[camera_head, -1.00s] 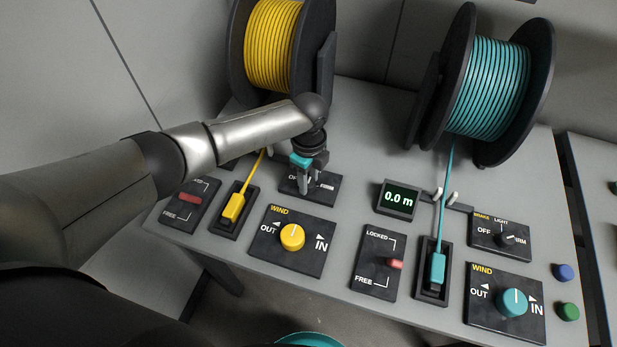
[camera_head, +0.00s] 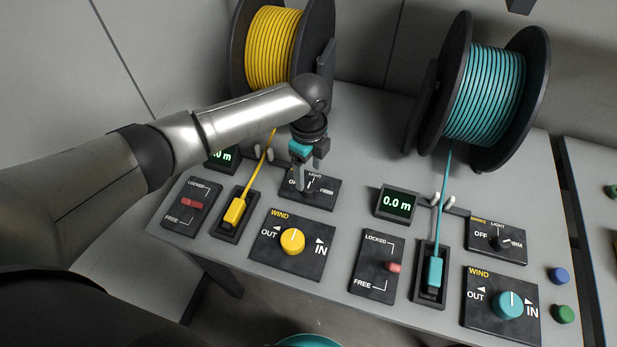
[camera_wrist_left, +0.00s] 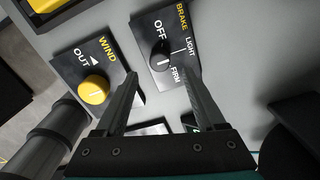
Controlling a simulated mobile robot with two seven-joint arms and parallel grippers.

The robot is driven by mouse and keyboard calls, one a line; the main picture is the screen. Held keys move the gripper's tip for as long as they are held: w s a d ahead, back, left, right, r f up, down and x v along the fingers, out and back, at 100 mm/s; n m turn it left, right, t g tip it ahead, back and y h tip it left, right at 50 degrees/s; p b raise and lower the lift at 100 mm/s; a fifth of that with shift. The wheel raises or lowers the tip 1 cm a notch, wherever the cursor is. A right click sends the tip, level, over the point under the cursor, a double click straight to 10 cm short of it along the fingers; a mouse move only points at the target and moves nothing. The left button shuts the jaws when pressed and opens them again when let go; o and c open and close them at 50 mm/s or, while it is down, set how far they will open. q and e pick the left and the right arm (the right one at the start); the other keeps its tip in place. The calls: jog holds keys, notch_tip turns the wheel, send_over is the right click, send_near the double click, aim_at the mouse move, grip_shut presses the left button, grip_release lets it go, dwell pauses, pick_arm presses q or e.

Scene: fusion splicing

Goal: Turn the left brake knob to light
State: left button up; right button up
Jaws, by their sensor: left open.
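The left brake panel (camera_head: 322,196) is a dark plate with OFF, LIGHT and FIRM marks, behind the yellow wind knob. Its black brake knob (camera_wrist_left: 160,56) shows in the left wrist view, beside a white line toward LIGHT. I cannot tell whether that line is on the knob or printed. My left gripper (camera_head: 305,184) points down over this panel and hides much of it in the head view. In the left wrist view my left gripper (camera_wrist_left: 158,76) is open and empty, its fingers spread, with the knob just beyond and between the tips. My right gripper is not in view.
The yellow wind knob (camera_head: 292,241) sits in front of the brake panel. A yellow plug (camera_head: 234,211) and a lock lever (camera_head: 192,203) are to its left. A yellow spool (camera_head: 272,45) stands behind. The teal station with its display (camera_head: 397,203) lies to the right.

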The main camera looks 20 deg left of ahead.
aim_at(308, 187)
pick_arm(q)
notch_tip(308, 187, up, 10)
jog(key=p, duration=0.1)
jog(key=shift+f, duration=0.25)
dwell(0.4)
